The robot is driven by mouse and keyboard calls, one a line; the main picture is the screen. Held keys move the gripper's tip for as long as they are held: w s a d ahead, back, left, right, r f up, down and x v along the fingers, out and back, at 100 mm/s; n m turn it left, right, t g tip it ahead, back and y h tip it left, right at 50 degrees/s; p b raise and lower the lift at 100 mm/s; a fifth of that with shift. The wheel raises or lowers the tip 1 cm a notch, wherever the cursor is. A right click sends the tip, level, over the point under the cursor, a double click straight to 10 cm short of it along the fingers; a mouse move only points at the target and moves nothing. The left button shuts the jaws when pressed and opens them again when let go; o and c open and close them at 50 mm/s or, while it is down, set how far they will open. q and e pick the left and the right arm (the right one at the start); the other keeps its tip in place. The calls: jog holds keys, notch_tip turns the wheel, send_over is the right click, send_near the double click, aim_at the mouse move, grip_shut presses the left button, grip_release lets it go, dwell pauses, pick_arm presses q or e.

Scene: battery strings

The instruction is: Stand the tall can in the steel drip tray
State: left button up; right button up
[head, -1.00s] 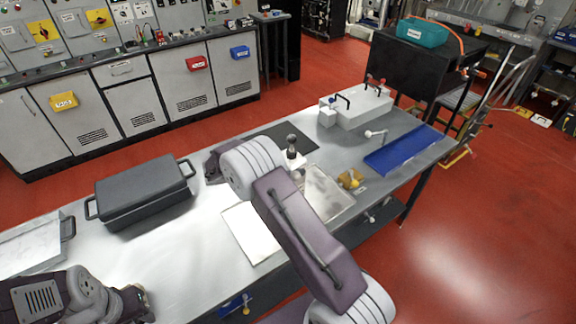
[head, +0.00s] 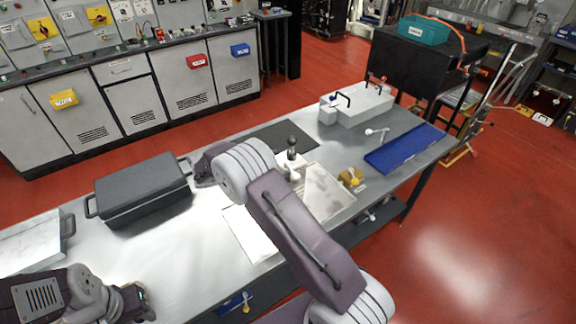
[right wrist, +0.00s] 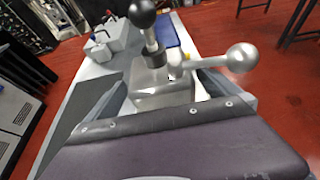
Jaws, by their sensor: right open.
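No tall can can be made out for certain in either view. A shallow steel tray (head: 328,197) lies on the bench right of my right forearm, partly covered by it; I cannot tell for sure that it is the drip tray. My right gripper (right wrist: 168,84) is open, its fingers on either side of a metal lever fixture (right wrist: 160,90) with a black ball knob and a silver ball arm; contact cannot be told. My right fingers are hidden in the head view. My left gripper (head: 138,303) is at the lower left, its jaws unclear.
A dark lidded box (head: 140,190) with handles stands left of my right wrist. A handled pan (head: 30,240) sits at the left end. A white sheet (head: 248,232), white box (head: 365,105), blue tray (head: 405,148) and yellow item (head: 351,178) are also on the bench.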

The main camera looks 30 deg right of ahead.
jog(key=w+v, duration=0.1)
jog(key=v, duration=0.8)
jog(key=s+a+f+m+y, duration=0.2)
jog(key=s+f+m+y, duration=0.2)
jog(key=s+m, duration=0.5)
jog(key=s+a+f+m+y, duration=0.2)
jog(key=s+f+m+y, duration=0.3)
jog(key=s+m+y, duration=0.4)
jog(key=s+m+b, duration=0.1)
jog(key=s, duration=0.3)
jog(key=shift+s+a+y, duration=0.2)
jog(key=shift+s+y, duration=0.1)
jog(key=shift+s, duration=0.1)
jog(key=shift+s+d, duration=0.1)
jog(key=shift+d, duration=0.05)
